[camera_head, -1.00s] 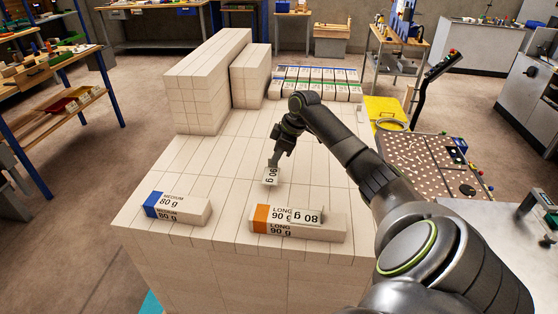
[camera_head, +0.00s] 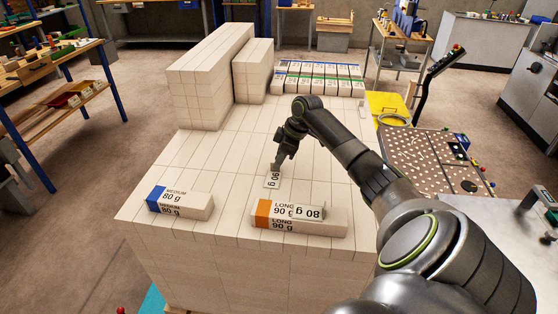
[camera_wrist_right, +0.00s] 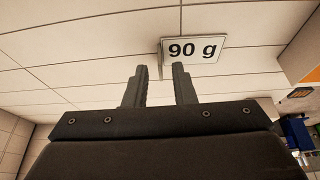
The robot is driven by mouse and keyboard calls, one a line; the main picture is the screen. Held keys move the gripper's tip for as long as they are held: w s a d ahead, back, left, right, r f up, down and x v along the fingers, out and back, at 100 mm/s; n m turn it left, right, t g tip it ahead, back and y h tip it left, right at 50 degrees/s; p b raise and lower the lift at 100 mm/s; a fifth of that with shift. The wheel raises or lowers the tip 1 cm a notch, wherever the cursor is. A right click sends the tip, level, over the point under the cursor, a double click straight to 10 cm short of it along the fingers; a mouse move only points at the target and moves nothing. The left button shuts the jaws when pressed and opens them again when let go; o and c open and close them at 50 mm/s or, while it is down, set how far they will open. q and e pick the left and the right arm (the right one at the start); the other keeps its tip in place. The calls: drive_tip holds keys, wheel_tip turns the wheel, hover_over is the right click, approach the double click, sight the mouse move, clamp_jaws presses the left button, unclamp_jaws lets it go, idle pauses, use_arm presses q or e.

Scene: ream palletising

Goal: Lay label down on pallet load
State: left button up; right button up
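A small white label reading "90 g" (camera_head: 272,181) lies on the top of the pallet load (camera_head: 225,160), near its middle. It also shows in the right wrist view (camera_wrist_right: 194,50), just beyond my fingertips. My right gripper (camera_head: 280,163) is right above the label's far end. In the right wrist view its two fingers (camera_wrist_right: 160,68) stand apart, with one tip close to the label; whether they touch is unclear. My left gripper is not in view.
A blue-marked "MEDIUM 80 g" ream (camera_head: 190,205) lies at the front left of the load. Taller white stacks (camera_head: 208,85) stand at the back left, with a row of labelled reams (camera_head: 318,83) behind. The load's middle is mostly clear.

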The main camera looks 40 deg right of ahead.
drive_tip(key=b+v, duration=0.2)
drive_tip(key=v, duration=0.9)
drive_tip(key=shift+r+b, duration=0.15)
drive_tip(key=shift+b, duration=0.15)
